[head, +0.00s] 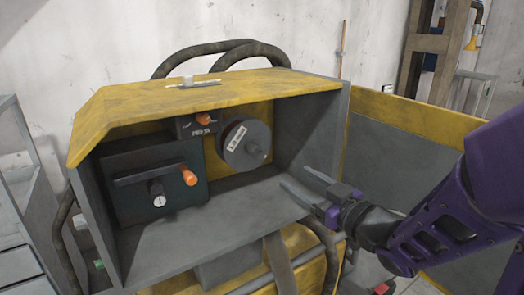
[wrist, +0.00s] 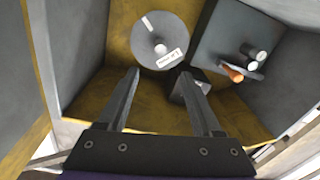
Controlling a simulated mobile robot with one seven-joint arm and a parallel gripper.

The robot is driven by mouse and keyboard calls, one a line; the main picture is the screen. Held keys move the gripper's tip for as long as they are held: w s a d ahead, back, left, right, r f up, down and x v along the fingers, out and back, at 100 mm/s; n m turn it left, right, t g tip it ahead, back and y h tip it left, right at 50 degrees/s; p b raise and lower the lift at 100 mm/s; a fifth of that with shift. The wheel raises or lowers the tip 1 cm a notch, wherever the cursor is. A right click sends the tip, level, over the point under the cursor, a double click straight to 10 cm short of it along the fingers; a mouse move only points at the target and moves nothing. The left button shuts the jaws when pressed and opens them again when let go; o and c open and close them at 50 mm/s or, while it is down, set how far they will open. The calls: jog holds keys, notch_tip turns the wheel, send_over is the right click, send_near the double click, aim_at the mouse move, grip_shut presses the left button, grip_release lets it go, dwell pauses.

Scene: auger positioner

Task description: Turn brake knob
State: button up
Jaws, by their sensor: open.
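Several controls sit in a grey and yellow open housing (head: 240,195); I cannot tell which is the brake knob. An orange knob (head: 203,119) is on a small labelled box (head: 184,128) at the top. A dark panel box (head: 130,160) carries an orange-tipped lever (head: 189,178) and a white-and-black knob (head: 157,200). A grey disc (head: 246,145) with a white label and central hub is right of them; it shows ahead in the wrist view (wrist: 150,32). My gripper (head: 299,178) is open and empty at the housing's right front opening, apart from the controls.
The housing's side walls and yellow top (head: 200,90) bound the opening. Dark hoses (head: 225,50) loop behind and below it. A low yellow-topped grey panel (head: 400,130) stands at right. The housing floor is clear.

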aim_at(258, 153)
jog(key=p+x, duration=0.3)
jog(key=x, duration=1.4)
grip_shut()
